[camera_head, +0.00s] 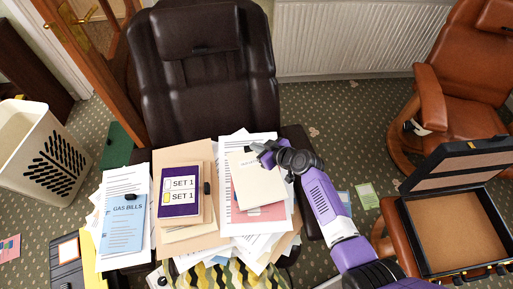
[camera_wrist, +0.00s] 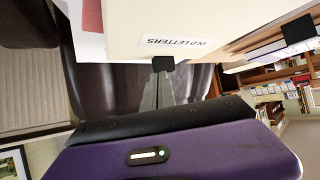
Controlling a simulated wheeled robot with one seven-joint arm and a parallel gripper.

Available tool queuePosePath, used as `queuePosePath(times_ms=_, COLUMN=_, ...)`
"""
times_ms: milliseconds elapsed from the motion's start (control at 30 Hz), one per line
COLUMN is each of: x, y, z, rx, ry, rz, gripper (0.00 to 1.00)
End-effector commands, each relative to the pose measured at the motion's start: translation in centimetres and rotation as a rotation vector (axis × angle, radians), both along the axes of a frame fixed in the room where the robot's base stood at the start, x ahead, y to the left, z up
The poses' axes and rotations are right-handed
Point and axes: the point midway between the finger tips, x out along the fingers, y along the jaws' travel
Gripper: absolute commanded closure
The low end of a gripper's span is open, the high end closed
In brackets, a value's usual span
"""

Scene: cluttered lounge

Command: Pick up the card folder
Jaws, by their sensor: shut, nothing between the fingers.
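A cream card folder (camera_head: 258,180) lies on top of the right paper pile on the dark leather chair. In the wrist view the cream folder (camera_wrist: 205,18) fills the top, with a label reading "OLD LETTERS" along its near edge. My gripper (camera_head: 265,155) is at the folder's upper right corner in the head view. In the wrist view my fingertips (camera_wrist: 163,65) are together at the labelled edge, with nothing held between them. I cannot tell whether they touch the folder.
A purple "SET 1" book (camera_head: 180,205) and a blue "GAS BILLS" sheet (camera_head: 122,222) lie to the left on loose papers. The dark chair's back (camera_head: 205,75) rises behind. An open briefcase (camera_head: 408,235) stands at right, a white basket (camera_head: 40,130) at left.

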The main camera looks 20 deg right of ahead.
Motion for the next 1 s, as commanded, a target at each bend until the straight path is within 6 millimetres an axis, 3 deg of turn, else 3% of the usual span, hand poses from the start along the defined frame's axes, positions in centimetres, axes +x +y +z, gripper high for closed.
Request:
queuePosePath(times_ms=33, x=-1.3, y=0.0, z=-1.3, rx=0.001, ry=0.024, rz=0.003, gripper=1.0)
queuePosePath(times_ms=333, x=-5.3, y=-1.6, z=-1.5, rx=0.001, ry=0.026, rz=0.003, gripper=1.0)
queuePosePath(times_ms=767, x=-5.8, y=-1.8, z=-1.3, rx=0.0, ry=0.027, rz=0.003, gripper=1.0)
queuePosePath(times_ms=1000, x=-5.8, y=-1.8, z=0.3, rx=0.0, ry=0.025, rz=0.003, gripper=1.0)
